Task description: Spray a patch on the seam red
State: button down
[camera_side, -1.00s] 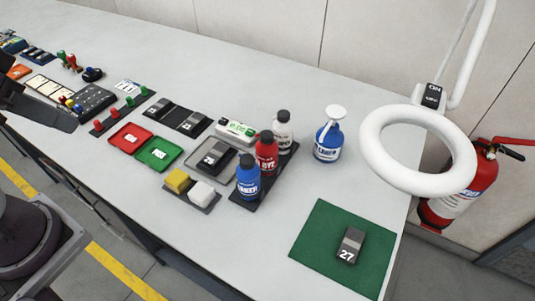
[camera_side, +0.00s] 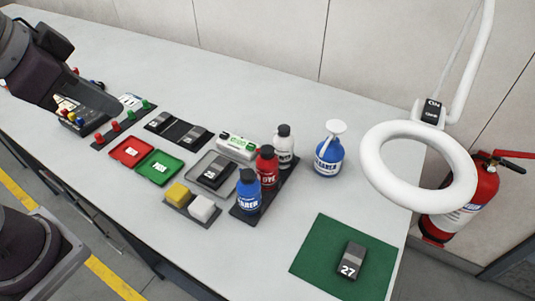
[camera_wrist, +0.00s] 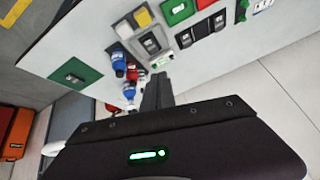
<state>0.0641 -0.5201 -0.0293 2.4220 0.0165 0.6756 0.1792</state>
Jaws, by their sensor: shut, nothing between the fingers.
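A red bottle (camera_side: 266,168) stands upright on a dark rack (camera_side: 275,188), between a blue bottle (camera_side: 248,192) and a white bottle (camera_side: 283,148). A grey block marked 27 (camera_side: 351,261) lies on a green mat (camera_side: 318,246); I cannot make out its seam. Another grey block (camera_side: 213,172) lies in a tray left of the bottles. The mat also shows in the wrist view (camera_wrist: 88,73), as does the red bottle (camera_wrist: 131,74). My gripper (camera_side: 113,113) is at the left of the side view, far from the bottles. Its fingers (camera_wrist: 157,80) are shut and empty.
A blue spray bottle with white top (camera_side: 329,155) stands behind the rack. A white ring lamp (camera_side: 374,158) overhangs the right end. Red (camera_side: 131,151) and green (camera_side: 159,167) trays and yellow and white sponges (camera_side: 201,208) lie on the left. The table between bottles and mat is clear.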

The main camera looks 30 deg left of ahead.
jog(key=w+d+f+m+t+h, duration=0.1)
jog(key=w+d+m, duration=0.2)
jog(key=w, duration=0.3)
jog(key=w+d+f+m, duration=0.1)
jog(key=w+d+m, duration=0.2)
jog(key=w+d, duration=0.15)
jog(key=m+t+h, duration=0.1)
jog(key=m+h, duration=0.1)
jog(key=m, duration=0.3)
send_over(263, 151)
notch_tip(263, 151, down, 3)
jog(key=shift+f, duration=0.2)
jog(key=shift+f, duration=4.4)
jog(key=shift+f, duration=0.4)
jog(key=shift+f, duration=0.5)
jog(key=shift+r, duration=0.9)
